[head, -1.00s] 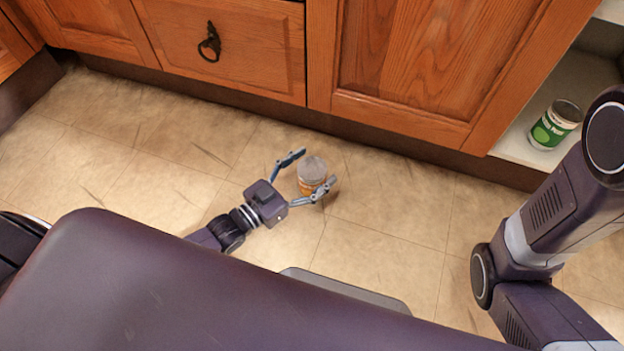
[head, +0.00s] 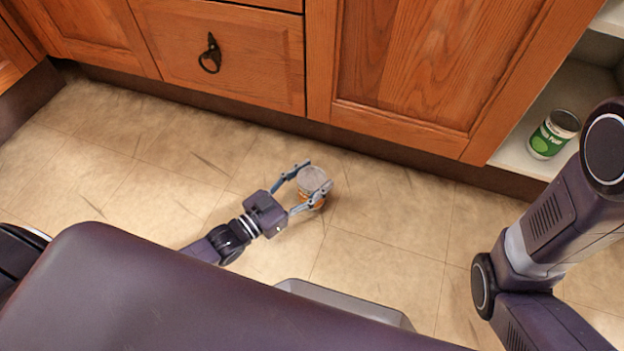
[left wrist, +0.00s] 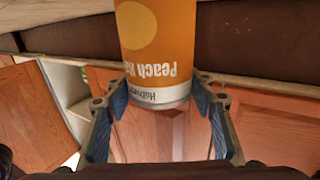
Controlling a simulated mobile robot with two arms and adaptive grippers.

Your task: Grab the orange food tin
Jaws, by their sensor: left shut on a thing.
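The orange food tin (head: 313,180) is on or just above the floor in the head view, its grey lid facing up. In the left wrist view the tin (left wrist: 158,45) shows an orange label with the words "Peach Ha..." upside down. My left gripper (head: 308,184) has its two fingers around the tin, one on each side, and is shut on it. In the left wrist view the fingers (left wrist: 160,108) flank the tin's end. The head view does not show whether the tin is clear of the floor. The fingers of my right gripper are out of view.
Wooden cabinets (head: 400,70) with a dark base strip stand just beyond the tin. A green-labelled tin (head: 552,135) stands on a low white shelf (head: 515,150) at the right. My right arm is at the right edge. Tiled floor (head: 130,150) left of the tin is clear.

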